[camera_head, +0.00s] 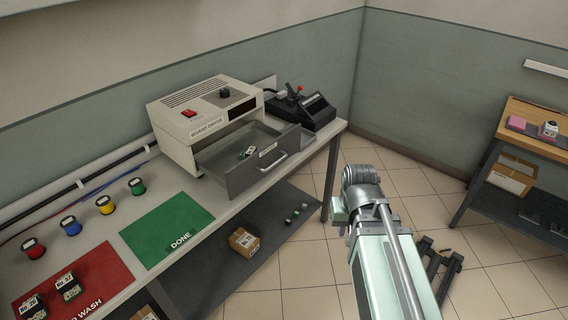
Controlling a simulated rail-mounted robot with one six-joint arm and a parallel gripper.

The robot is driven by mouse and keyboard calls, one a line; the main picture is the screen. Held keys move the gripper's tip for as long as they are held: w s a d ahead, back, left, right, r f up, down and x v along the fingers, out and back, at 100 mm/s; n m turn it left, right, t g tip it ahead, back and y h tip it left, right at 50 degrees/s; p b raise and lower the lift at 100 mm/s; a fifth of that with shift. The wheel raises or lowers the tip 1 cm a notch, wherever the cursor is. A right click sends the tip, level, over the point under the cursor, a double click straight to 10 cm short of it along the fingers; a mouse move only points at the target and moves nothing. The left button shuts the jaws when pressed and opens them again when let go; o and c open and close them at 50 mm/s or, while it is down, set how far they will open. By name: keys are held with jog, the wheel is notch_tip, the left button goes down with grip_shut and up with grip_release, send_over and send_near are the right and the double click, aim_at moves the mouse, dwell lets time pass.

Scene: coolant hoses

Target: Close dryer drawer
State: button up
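The board dryer (205,118) is a beige box on the workbench, with a red switch and a black knob on top. Its grey drawer (262,172) is pulled out towards the front right, with a light bar handle (272,163) on its front. A small green and white part (246,153) lies inside the drawer. My arm rises at the lower right, apart from the drawer and to the right of it. A dark forked shape beside the arm may be my gripper, but its fingers cannot be made out clearly. Nothing of mine touches the handle.
A black device with a red-topped lever (303,107) stands right of the dryer. A green DONE mat (166,228), a red wash mat (100,273) and several coloured spools lie to the left. A cardboard box (244,241) sits on the lower shelf.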

jog(key=w+f+b, duration=0.1)
jog(key=f+b, duration=0.1)
jog(key=f, duration=0.1)
jog(key=w+f+y+b, duration=0.1)
jog(key=w+f, duration=0.1)
jog(key=f, duration=0.1)
jog(key=w+f+y+b, duration=0.1)
jog(key=w+f+b, duration=0.1)
jog(key=f, duration=0.1)
jog(key=shift+a+f+m+t+b, duration=0.1)
jog(key=shift+f+m+t+b, duration=0.2)
grip_shut()
jog(key=m+t+y+b, duration=0.8)
jog(key=t+y+b, duration=0.3)
jog(key=t+b, duration=0.1)
send_near(288, 146)
jog(key=x, duration=0.7)
jog(key=shift+w+a+r, duration=0.1)
jog(key=shift+w+a, duration=0.1)
jog(key=shift+w, duration=0.05)
